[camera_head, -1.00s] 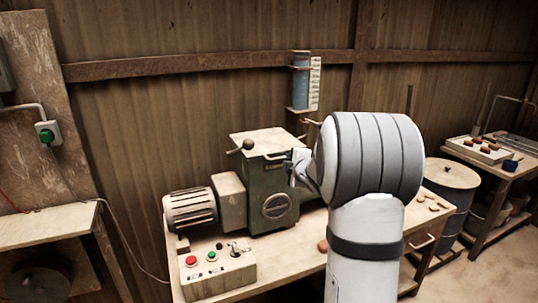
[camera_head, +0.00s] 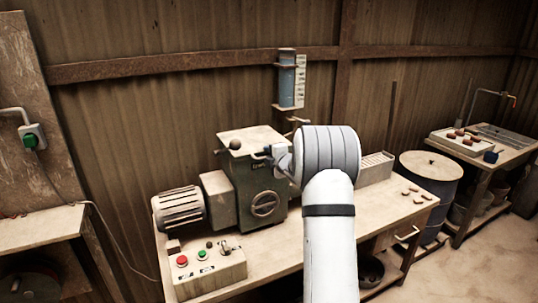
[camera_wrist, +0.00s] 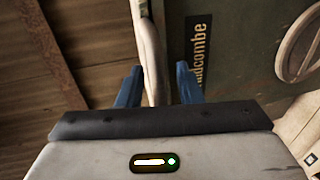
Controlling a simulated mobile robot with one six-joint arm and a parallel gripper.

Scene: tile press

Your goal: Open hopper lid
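The green press machine (camera_head: 258,195) stands on the wooden bench, with a pale flat hopper lid (camera_head: 250,137) on top. The lid lies down, with a dark round knob (camera_head: 235,144) at its near left. My gripper (camera_head: 270,153) is at the lid's near right edge, partly hidden by my wrist. In the wrist view my gripper's two blue fingers (camera_wrist: 158,85) are apart. A pale bar (camera_wrist: 150,50) runs between them, seemingly the lid's edge or handle, with a gap to the right finger. The machine's dark nameplate (camera_wrist: 200,50) shows beside the right finger.
A motor (camera_head: 180,208) and a control box (camera_head: 208,270) with red and green buttons sit left of the machine. A blue cylinder (camera_head: 287,85) hangs on the wall behind. A blue drum (camera_head: 432,185) stands right of the bench.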

